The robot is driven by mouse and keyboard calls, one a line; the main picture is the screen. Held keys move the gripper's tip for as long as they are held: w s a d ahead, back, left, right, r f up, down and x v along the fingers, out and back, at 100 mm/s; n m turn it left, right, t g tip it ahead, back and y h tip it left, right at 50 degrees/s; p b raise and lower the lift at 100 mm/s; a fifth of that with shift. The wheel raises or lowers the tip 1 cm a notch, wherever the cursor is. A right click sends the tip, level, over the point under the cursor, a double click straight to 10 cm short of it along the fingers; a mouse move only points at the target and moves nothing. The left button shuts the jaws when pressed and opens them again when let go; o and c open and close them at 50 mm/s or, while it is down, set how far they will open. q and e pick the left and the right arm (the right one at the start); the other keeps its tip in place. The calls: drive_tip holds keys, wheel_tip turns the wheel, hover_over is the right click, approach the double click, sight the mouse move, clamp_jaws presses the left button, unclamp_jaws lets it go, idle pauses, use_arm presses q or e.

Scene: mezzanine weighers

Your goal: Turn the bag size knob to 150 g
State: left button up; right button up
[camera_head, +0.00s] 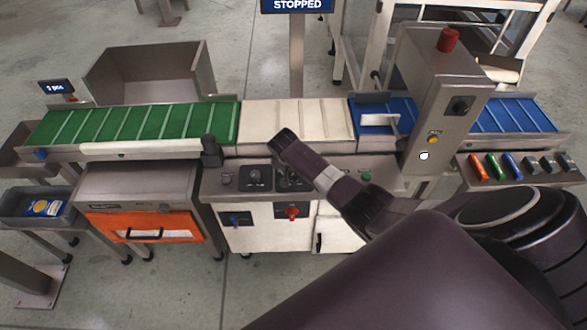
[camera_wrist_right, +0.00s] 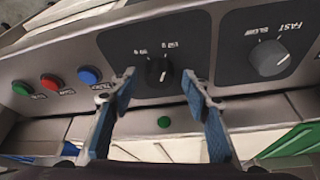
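The bag size knob (camera_wrist_right: 158,71) is a black dial on a dark plate in the right wrist view. Two markings in grams stand by it, upside down in this view and hard to read. Which mark its pointer faces is not clear. My right gripper (camera_wrist_right: 157,80) is open, with one blue-padded finger on each side of the knob in the picture; contact is not visible. In the head view my right arm reaches over the control panel (camera_head: 212,188) and covers part of the knob's area. My left gripper is not in view.
A grey speed knob (camera_wrist_right: 269,58), marked slow and fast, sits beside the plate. Green, red and blue buttons (camera_wrist_right: 89,75) line the other side. Behind the panel run a green belt (camera_head: 140,124) and a cream belt. A red switch (camera_head: 292,212) is below on the cabinet.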

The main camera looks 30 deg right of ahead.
drive_tip(key=shift+r, duration=0.1)
drive_tip(key=v, duration=1.1)
drive_tip(key=shift+a+r, duration=0.2)
drive_tip(key=shift+r, duration=0.15)
drive_tip(key=shift+s, duration=0.15)
